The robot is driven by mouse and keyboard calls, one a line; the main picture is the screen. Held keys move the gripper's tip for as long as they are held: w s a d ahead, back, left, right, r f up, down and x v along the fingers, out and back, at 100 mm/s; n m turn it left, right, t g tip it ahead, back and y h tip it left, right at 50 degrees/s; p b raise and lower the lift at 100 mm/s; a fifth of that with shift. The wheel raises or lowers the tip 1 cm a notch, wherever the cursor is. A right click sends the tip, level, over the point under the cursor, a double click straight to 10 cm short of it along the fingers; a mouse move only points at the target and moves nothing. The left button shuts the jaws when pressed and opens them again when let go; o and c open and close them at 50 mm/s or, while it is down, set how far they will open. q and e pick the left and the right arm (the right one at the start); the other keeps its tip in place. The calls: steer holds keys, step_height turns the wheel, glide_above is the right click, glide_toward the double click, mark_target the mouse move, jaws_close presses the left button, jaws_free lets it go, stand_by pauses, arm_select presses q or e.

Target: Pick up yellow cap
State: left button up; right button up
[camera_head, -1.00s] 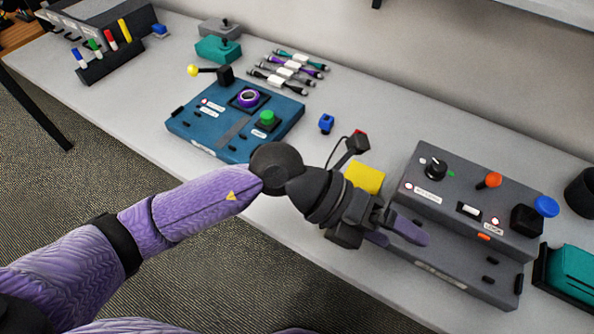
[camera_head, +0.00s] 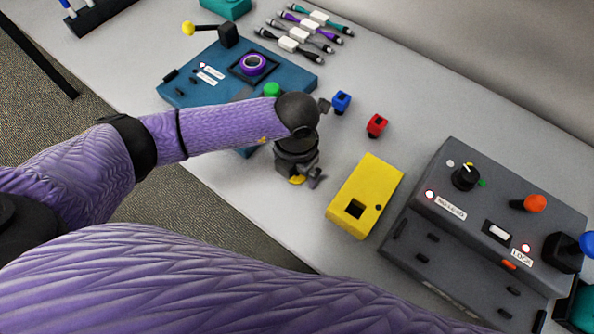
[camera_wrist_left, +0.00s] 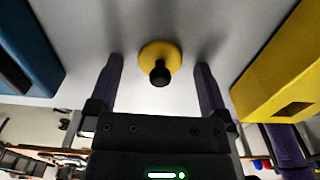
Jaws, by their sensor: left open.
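The yellow cap (camera_wrist_left: 147,55) is a small round yellow disc with a black knob, seen on the table in the left wrist view. It sits between the two spread fingers of my left gripper (camera_wrist_left: 159,66), apart from both. In the head view only a sliver of the cap (camera_head: 297,181) shows below my left gripper (camera_head: 305,177), which points down and hides the rest. My left gripper is open and empty. My right gripper is not in view.
A yellow box (camera_head: 378,188) stands just right of the left gripper. A grey control panel (camera_head: 460,220) is farther right. A blue panel (camera_head: 290,78) lies behind and left.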

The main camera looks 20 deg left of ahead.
arm_select(q)
jaws_close()
stand_by(0.4)
steer(key=shift+r, duration=0.15)
